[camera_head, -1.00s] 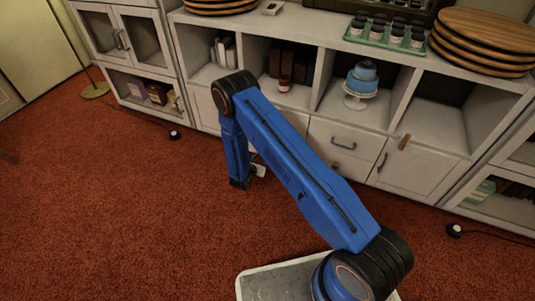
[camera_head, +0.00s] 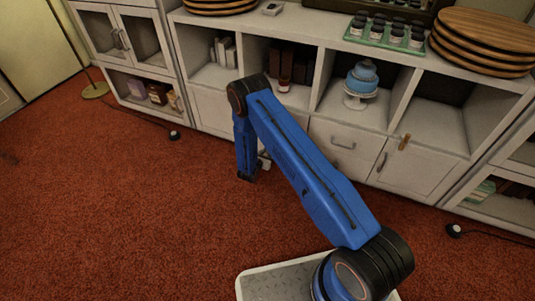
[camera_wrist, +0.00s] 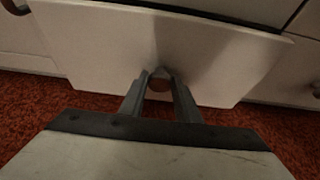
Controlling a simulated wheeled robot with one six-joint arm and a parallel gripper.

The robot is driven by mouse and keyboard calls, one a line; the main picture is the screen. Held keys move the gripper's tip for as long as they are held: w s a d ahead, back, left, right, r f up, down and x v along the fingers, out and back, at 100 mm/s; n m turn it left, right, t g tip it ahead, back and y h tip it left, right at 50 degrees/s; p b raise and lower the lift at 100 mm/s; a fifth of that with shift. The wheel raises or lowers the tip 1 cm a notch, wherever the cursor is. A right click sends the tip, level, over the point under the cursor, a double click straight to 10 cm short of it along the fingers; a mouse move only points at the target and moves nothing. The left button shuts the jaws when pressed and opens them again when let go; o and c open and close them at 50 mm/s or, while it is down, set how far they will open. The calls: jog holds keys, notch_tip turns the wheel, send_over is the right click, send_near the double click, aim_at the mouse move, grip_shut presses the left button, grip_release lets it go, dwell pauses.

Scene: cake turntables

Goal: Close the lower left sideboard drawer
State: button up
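The white sideboard (camera_head: 395,117) has a lower row of fronts; its lower left front (camera_head: 211,108) is partly hidden by my arm. In the wrist view a pale drawer front (camera_wrist: 105,50) fills the upper middle and appears to stand out from the sideboard, with carpet below its lower edge. My gripper (camera_wrist: 159,80) has its two grey fingers apart, with tips close to this front. A small brown round thing, perhaps a handle (camera_wrist: 159,85), shows between the fingertips; contact cannot be told. In the head view my gripper is mostly hidden beyond the wrist.
A glass-door cabinet (camera_head: 125,42) stands left. Red carpet (camera_head: 110,220) is open in front; a cable with a dark puck (camera_head: 174,135) lies there.

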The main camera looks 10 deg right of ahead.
grip_shut()
jog(key=w+d, duration=0.2)
jog(key=w, duration=0.1)
jog(key=shift+w+d, duration=0.1)
jog(key=shift+d, duration=0.15)
jog(key=shift+w, duration=0.25)
jog(key=shift+d+r, duration=0.1)
jog(key=o, duration=0.8)
grip_release()
jog(key=v, duration=1.7)
jog(key=shift+s, duration=0.15)
